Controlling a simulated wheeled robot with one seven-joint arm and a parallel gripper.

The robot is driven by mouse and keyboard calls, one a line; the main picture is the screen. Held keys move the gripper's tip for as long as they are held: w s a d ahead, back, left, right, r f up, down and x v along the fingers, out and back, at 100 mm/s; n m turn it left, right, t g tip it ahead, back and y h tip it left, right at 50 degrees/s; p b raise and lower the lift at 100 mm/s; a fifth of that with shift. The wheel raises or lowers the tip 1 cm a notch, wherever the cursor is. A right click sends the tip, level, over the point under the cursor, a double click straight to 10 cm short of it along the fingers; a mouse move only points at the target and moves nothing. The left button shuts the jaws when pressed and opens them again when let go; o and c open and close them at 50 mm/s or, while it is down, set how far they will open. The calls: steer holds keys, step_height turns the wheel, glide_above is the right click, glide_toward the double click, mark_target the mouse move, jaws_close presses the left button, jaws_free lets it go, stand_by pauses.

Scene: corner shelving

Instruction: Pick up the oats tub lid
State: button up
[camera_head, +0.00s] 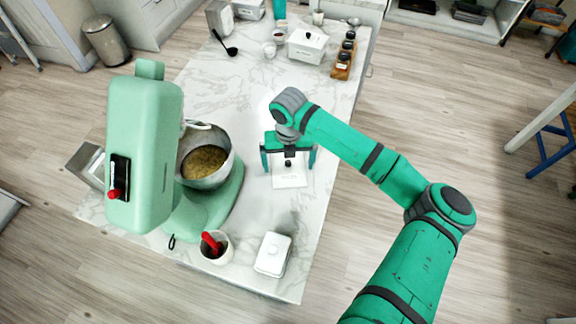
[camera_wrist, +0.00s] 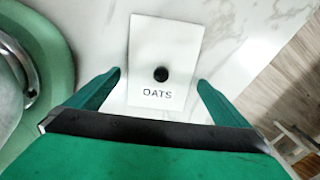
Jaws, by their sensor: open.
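The oats tub lid (camera_wrist: 165,55) is a white rectangle with a round black knob (camera_wrist: 161,74) and the word OATS. In the head view the lid (camera_head: 289,181) lies below my gripper on the marble counter's right part. The tub under it is hidden from above. My gripper (camera_head: 288,165) is open, its green fingers spread wide. In the wrist view the fingertips of my gripper (camera_wrist: 159,77) stand to the left and right of the lid's near part, with the knob between them. I see no contact with the lid.
A green stand mixer (camera_head: 145,150) with a metal bowl (camera_head: 222,172) stands left of the lid. A utensil crock (camera_head: 218,256) and a white lidded dish (camera_head: 272,254) stand at the near edge. A white canister (camera_head: 307,45) and a jar rack (camera_head: 343,66) stand at the far end. The counter (camera_head: 250,90) between is mostly clear.

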steer(key=shift+f, duration=0.25)
steer(key=c, duration=1.3)
steer(key=shift+o, duration=0.2)
steer(key=shift+r, duration=0.15)
